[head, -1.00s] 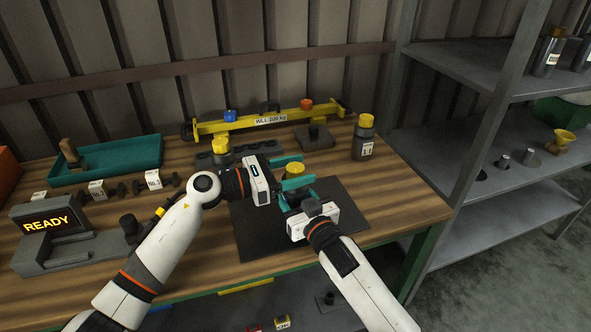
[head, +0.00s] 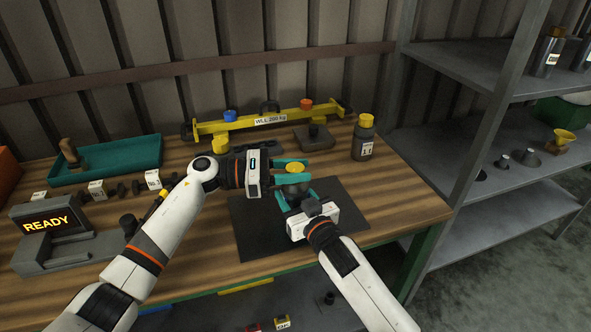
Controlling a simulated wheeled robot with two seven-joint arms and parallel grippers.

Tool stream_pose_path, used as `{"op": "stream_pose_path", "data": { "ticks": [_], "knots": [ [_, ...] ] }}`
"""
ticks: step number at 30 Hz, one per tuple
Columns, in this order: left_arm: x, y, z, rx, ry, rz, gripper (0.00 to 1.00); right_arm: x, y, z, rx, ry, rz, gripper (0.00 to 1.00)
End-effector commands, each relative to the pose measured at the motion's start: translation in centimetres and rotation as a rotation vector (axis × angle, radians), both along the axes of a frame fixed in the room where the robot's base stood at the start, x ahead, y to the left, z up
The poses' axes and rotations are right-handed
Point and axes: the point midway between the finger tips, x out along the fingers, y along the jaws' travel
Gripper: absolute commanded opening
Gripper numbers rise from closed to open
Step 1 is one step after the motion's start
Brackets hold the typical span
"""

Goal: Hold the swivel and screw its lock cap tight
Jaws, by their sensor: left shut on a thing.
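The yellow lock cap (head: 296,168) sits on top of the dark swivel, above the black mat (head: 260,226). My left gripper (head: 292,171) reaches in from the left and is shut on the cap, one teal finger behind it and one in front. My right gripper (head: 297,194) comes from the front, lower down, with its teal fingers on both sides of the swivel's body and shut on it. The swivel is mostly hidden by the fingers and the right gripper's white housing. How tightly the cap is seated cannot be seen.
A yellow beam (head: 232,126) lies at the back of the table. A dark bottle (head: 363,140) with a yellow cap stands at right. A teal tray (head: 130,161) and a station reading READY (head: 48,224) are at left.

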Motion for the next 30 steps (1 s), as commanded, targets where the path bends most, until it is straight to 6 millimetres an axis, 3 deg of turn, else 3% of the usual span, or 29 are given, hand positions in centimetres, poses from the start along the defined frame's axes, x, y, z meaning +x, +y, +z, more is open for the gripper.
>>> {"op": "stream_pose_path", "data": {
  "ticks": [5, 6, 9, 20, 23, 30],
  "knots": [
    [0.0, 0.1, -0.1, 0.002, 0.001, 0.002, 0.13, 0.0, 0.0, 0.0, 0.0, 0.0, 0.0, 0.15],
    [0.0, 0.1, -0.1, 0.002, 0.001, 0.002, 0.41, 0.0, 0.0, 0.0, 0.0, 0.0, 0.0, 0.15],
    [0.0, 0.1, -0.1, 0.002, 0.001, 0.002, 0.57, 0.0, 0.0, 0.0, 0.001, 0.0, 0.0, 0.15],
    [0.0, 0.5, -0.1, 0.001, 0.001, 0.003, 0.58, 0.0, 0.0, 0.0, 0.001, 0.0, 0.0, 0.15],
    [-0.1, 1.7, -0.1, 0.001, 0.001, 0.004, 0.58, 0.0, 0.0, 0.0, 0.001, 0.0, 0.0, 0.15],
    [-0.5, 6.8, -0.1, 0.003, 0.001, 0.005, 0.58, 0.0, 0.0, 0.0, 0.001, 0.0, 0.0, 0.15]
  ]
}}
